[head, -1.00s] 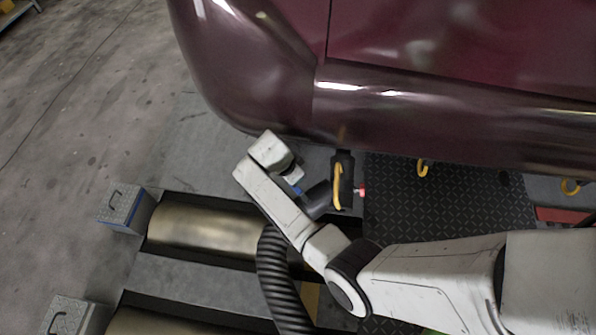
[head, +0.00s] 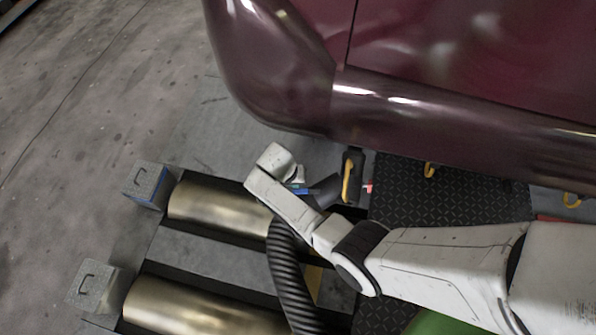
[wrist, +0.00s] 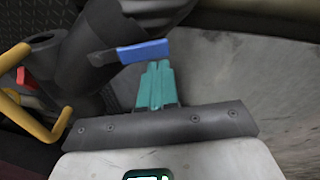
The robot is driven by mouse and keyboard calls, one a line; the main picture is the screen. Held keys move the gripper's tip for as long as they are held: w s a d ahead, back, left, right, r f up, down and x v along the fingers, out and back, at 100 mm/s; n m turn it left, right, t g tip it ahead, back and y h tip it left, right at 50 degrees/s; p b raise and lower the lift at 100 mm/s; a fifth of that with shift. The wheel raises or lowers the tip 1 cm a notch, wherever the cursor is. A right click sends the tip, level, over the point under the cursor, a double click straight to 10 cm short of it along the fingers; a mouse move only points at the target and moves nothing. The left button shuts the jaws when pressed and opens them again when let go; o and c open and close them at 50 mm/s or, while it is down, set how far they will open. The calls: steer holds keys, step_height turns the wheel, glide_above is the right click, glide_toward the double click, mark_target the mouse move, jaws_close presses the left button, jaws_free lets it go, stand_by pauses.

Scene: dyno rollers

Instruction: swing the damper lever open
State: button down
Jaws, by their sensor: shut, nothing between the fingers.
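The damper lever, a blue-ended handle (wrist: 143,50) on a dark arm, sits on the black pipe fitting (wrist: 92,58) in the wrist view. It also shows as a small blue bar in the head view (head: 300,189), beside my wrist. My gripper (wrist: 159,66) has teal fingers, shut together and empty. Their tips lie just below the blue handle in the wrist view, very close to it; I cannot tell whether they touch. In the head view the fingers are hard to make out.
A ribbed black hose (head: 289,275) runs from the fitting toward the front. A yellow handle (head: 347,181) and red knob (head: 369,188) are right of the fitting. The maroon car body (head: 440,120) overhangs behind. Metal rollers (head: 215,212) and grey boxes (head: 148,186) lie left.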

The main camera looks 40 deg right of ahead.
steer(key=a+n+p, duration=0.1)
steer(key=s+n+p, duration=0.1)
steer(key=n, duration=0.1)
steer(key=s+a+n+p, duration=0.1)
steer(key=shift+s+a+f+n, duration=0.15)
steer(key=shift+a+n, duration=0.15)
steer(key=shift+n, duration=0.1)
steer(key=shift+s+f, duration=0.1)
steer(key=shift+s, duration=0.15)
stand_by(0.4)
